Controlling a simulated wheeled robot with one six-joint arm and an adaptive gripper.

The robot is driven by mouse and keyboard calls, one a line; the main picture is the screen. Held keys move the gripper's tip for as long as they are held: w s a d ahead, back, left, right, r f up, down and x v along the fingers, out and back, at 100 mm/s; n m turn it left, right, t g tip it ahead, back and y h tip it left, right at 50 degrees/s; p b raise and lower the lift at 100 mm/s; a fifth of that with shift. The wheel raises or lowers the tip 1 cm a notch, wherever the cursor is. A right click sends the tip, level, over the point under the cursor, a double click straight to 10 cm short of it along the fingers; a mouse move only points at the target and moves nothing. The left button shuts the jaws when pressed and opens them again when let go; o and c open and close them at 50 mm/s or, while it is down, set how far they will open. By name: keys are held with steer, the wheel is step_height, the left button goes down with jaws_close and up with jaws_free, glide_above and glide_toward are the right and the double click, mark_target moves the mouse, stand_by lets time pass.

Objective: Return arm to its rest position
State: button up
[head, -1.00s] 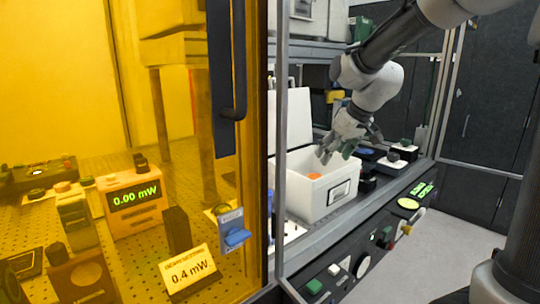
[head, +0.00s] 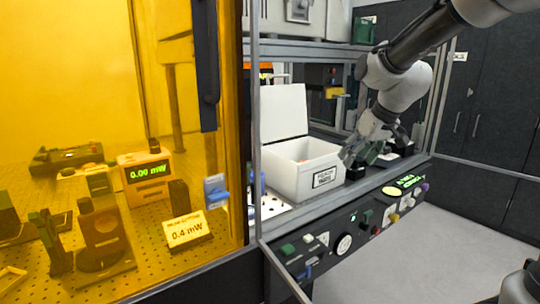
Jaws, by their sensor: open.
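My gripper (head: 356,160) hangs from my arm at the right of the head view, with its fingers pointing down and left. It is open, and I see nothing between its fingers. It is close to the right side of a white open-lidded box (head: 318,176) with a printed label on its front. I cannot tell whether the fingers touch the box. The lid stands upright at the back, and most of the box's inside is hidden by its walls.
A front panel (head: 345,243) with buttons and knobs runs below the bench edge. A yellow-tinted enclosure (head: 70,80) at the left holds a meter (head: 148,172) reading 0.00 mW and a 0.4 mW sign (head: 187,230). Grey floor (head: 420,240) is open at right; dark cabinets (head: 480,100) stand behind.

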steer(key=s+d+m, duration=0.1)
steer(key=s+d, duration=0.3)
steer(key=s, duration=0.5)
steer(key=s+d+m+h, duration=0.1)
steer(key=s+d, duration=0.3)
steer(key=s, duration=0.5)
steer(key=s+d+m+h, duration=0.1)
steer(key=s+d, duration=0.3)
steer(key=s, duration=0.5)
steer(key=shift+s+d+r+m+g, duration=0.2)
steer(key=shift+s+m+g, duration=0.15)
steer(key=shift+m, duration=0.35)
steer(key=shift+a, duration=0.1)
